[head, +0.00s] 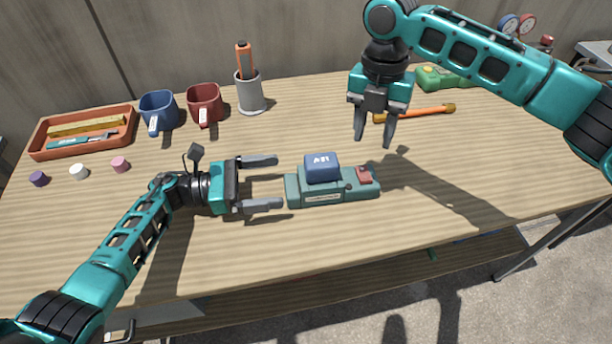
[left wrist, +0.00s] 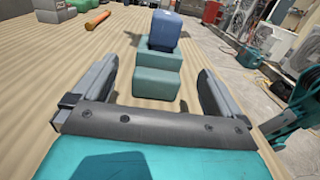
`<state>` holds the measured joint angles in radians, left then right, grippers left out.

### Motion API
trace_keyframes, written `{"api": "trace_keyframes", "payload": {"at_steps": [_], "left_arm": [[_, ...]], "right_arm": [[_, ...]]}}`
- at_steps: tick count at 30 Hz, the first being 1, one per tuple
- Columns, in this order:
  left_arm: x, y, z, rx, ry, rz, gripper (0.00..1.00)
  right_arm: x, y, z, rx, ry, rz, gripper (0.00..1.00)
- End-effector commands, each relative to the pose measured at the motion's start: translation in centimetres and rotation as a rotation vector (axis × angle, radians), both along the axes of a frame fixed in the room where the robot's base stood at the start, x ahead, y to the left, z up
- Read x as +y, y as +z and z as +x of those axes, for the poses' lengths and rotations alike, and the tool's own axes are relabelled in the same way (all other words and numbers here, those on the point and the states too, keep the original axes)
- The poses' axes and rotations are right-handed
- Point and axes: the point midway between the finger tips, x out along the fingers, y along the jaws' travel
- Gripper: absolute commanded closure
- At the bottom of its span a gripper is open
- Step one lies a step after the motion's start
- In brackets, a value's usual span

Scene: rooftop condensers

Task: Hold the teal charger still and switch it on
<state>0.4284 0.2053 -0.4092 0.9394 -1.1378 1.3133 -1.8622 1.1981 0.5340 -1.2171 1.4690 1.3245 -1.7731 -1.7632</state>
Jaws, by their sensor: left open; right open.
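The teal charger (head: 331,195) sits on the wooden table in front of me, with a dark blue battery (head: 321,167) standing on it. A red switch (head: 364,173) is on the charger's right end. My left gripper (head: 275,182) is open, its fingers pointing right at the charger's left end. In the left wrist view the charger (left wrist: 157,82) lies ahead, between and just beyond the two fingertips, and the battery (left wrist: 164,30) rises behind its near end. My right gripper (head: 373,140) is open and points down, empty, above the table behind the charger.
An orange-handled screwdriver (head: 420,113) and a green case (head: 440,77) lie at the back right. Mugs (head: 159,111), a grey cup (head: 250,95), a terracotta tray (head: 50,147) and small caps (head: 79,171) stand at the left and back. The table right of the charger is clear.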

Motion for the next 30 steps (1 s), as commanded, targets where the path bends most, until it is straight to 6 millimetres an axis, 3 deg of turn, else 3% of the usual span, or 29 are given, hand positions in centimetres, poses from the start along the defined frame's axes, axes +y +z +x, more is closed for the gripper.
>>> {"api": "trace_keyframes", "payload": {"at_steps": [2, 9, 15, 27, 30], "left_arm": [[-0.1, -1.1, -0.1, 0.004, 0.0, -0.001, 0.0], [-4.8, -0.9, 0.2, 0.001, -0.003, -0.002, 0.0], [-7.0, -0.9, 0.4, 0.002, -0.001, 0.0, 0.0], [-7.5, -0.9, 0.4, 0.001, -0.001, 0.001, 0.0], [-7.5, -0.9, 0.4, 0.001, -0.001, 0.001, 0.1]], "right_arm": [[0.0, 0.0, 0.0, 0.0, 0.0, 0.0, 0.57], [0.0, 0.0, 0.0, 0.0, -0.001, 0.001, 0.57], [0.0, 0.0, 0.0, 0.0, -0.001, 0.001, 0.57], [0.0, 0.0, 0.0, 0.0, -0.001, 0.001, 0.57], [0.0, 0.0, 0.0, 0.0, -0.001, 0.001, 0.57]]}}
